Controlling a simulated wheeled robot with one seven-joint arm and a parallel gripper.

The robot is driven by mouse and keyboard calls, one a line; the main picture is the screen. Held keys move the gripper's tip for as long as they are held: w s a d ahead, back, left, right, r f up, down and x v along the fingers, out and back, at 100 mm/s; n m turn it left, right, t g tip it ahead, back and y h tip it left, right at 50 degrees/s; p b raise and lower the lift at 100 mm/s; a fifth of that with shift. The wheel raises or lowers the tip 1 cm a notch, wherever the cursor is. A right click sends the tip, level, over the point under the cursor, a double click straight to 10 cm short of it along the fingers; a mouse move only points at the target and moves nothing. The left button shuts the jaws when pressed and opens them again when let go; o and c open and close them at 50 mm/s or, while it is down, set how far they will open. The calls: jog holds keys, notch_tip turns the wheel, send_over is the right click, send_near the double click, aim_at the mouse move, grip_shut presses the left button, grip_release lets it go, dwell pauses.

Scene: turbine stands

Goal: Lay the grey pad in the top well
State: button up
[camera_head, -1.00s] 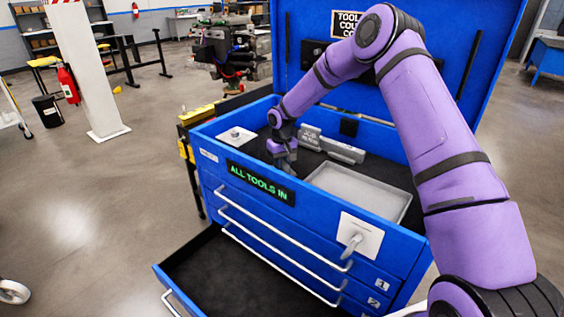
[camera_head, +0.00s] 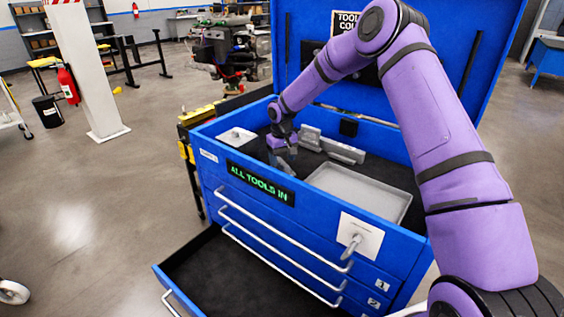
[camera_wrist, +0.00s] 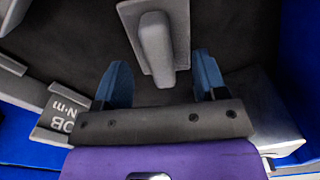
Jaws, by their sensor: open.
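The grey pad (camera_wrist: 157,45) is a flat plate with a raised ridge. In the wrist view it lies at the top middle, on the dark floor of the top well (camera_wrist: 235,40). My gripper (camera_wrist: 162,75) is open. The near end of the ridge shows between its two blue fingers, with a gap on each side. In the head view my gripper (camera_head: 285,152) is low inside the top well, towards its left part. The pad is largely hidden there by the fingers.
A pale square plate with a knob (camera_head: 236,136) sits in the well's left corner. Grey lettered blocks (camera_head: 330,146) lie behind and right of my gripper. A shallow grey tray (camera_head: 360,190) fills the right part. The blue lid (camera_head: 480,60) stands open; a lower drawer (camera_head: 240,275) is out, empty.

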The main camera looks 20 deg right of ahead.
aim_at(282, 162)
jog(key=shift+r, duration=2.45)
jog(key=shift+s+r, duration=0.1)
jog(key=shift+r, duration=0.3)
jog(key=s+d+r+t+h, duration=0.1)
jog(key=s+d+r, duration=0.1)
jog(key=s+r, duration=0.95)
jog(key=s+d+r+t, duration=0.1)
jog(key=s+d+r, duration=0.1)
jog(key=s+r, duration=0.95)
jog(key=s+d+r+m+t, duration=0.1)
jog(key=s+r, duration=0.2)
jog(key=s, duration=0.9)
jog(key=s+d+r+m+t+y, duration=0.1)
jog(key=s+d+r+t, duration=0.1)
jog(key=s, duration=1.1)
jog(key=shift+s+r+m, duration=0.15)
jog(key=shift+r+m, duration=0.15)
jog(key=shift+r, duration=0.2)
